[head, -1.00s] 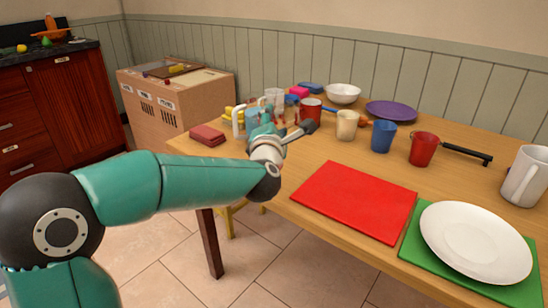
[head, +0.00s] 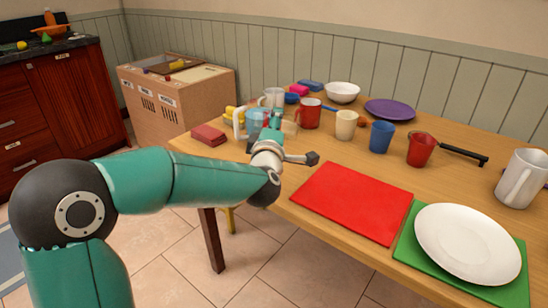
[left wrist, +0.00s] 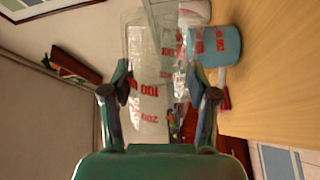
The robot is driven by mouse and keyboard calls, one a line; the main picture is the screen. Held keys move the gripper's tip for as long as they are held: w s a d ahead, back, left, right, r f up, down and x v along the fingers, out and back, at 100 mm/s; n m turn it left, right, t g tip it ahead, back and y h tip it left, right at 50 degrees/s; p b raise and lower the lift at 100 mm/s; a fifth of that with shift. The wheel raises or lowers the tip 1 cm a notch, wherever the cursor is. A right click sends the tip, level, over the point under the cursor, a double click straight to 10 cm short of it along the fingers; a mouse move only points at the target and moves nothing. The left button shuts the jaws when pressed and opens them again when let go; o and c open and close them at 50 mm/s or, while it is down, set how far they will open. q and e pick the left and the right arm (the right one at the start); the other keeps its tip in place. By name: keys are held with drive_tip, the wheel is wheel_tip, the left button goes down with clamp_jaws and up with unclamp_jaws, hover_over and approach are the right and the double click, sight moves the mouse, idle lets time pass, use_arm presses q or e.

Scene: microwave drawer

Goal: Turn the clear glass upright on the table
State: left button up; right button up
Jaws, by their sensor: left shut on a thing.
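The clear glass (left wrist: 146,60) is see-through and sits between the two fingers of my left gripper (left wrist: 160,94) in the left wrist view. Red marks such as "100" show on or through it. In the head view my left gripper (head: 270,125) is at the table's left part, and the glass (head: 290,127) shows faintly beside the fingers. The gripper is shut on the glass. The wrist picture is rolled, with the table at its right. The glass's exact tilt and whether it touches the table cannot be told. My right gripper is out of view.
A light blue cup (left wrist: 213,46) is close beside the glass. A red mug (head: 308,114), cream cup (head: 346,124) and blue cup (head: 382,136) stand to the right. A dark red block (head: 208,135) lies left. The red mat (head: 352,202) is bare.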

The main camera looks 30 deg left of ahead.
use_arm(q)
drive_tip(key=m+p, duration=0.1)
drive_tip(key=m, duration=0.2)
drive_tip(key=shift+r, duration=0.15)
drive_tip(key=shift+m, duration=0.5)
drive_tip(key=shift+m+p, duration=0.45)
drive_tip(key=shift+m, duration=0.05)
drive_tip(key=m+p, duration=0.1)
drive_tip(key=m, duration=0.2)
drive_tip(key=shift+p, duration=0.3)
drive_tip(key=shift+m, duration=1)
drive_tip(key=shift+p, duration=0.3)
